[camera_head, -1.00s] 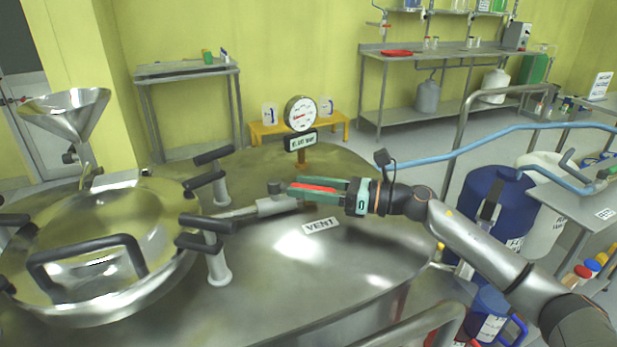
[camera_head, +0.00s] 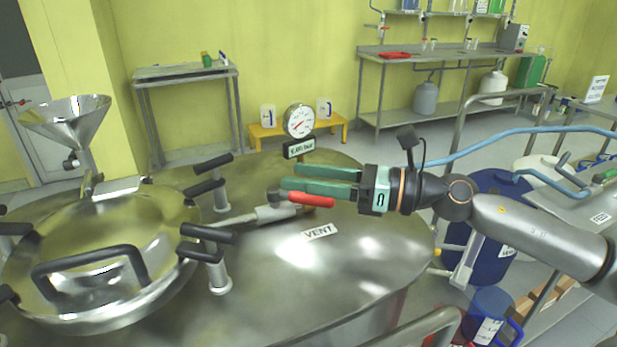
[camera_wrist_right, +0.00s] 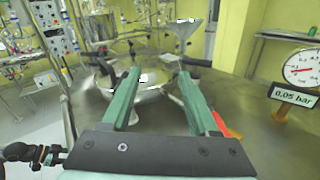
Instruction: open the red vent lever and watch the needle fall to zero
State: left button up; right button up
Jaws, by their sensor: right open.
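The red vent lever (camera_head: 312,199) sits on the valve fitting above the VENT label and points to the right in the head view. Part of it shows in the wrist view (camera_wrist_right: 231,130), outside the right-hand finger. My right gripper (camera_head: 290,176) is open and empty, its fingers just behind and above the lever; I cannot tell if they touch it. The round gauge (camera_head: 299,120) stands behind the valve; its red needle points low left, near the bottom of the scale. Its display (camera_wrist_right: 293,96) reads 0.05 bar in the wrist view. My left gripper is out of view.
The lid (camera_head: 88,235) with black-handled clamps and a steel funnel (camera_head: 72,122) take up the left. The VENT plate (camera_head: 320,232) lies on the steel vessel top (camera_head: 355,270). A blue hose (camera_head: 500,139) runs behind my right arm.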

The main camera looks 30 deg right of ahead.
jog(key=s, duration=0.1)
jog(key=s+a+r+p, duration=0.1)
jog(key=s, duration=0.1)
jog(key=shift+s+a+r+p, duration=0.15)
jog(key=shift+a+r+p, duration=0.2)
jog(key=shift+a+p, duration=0.05)
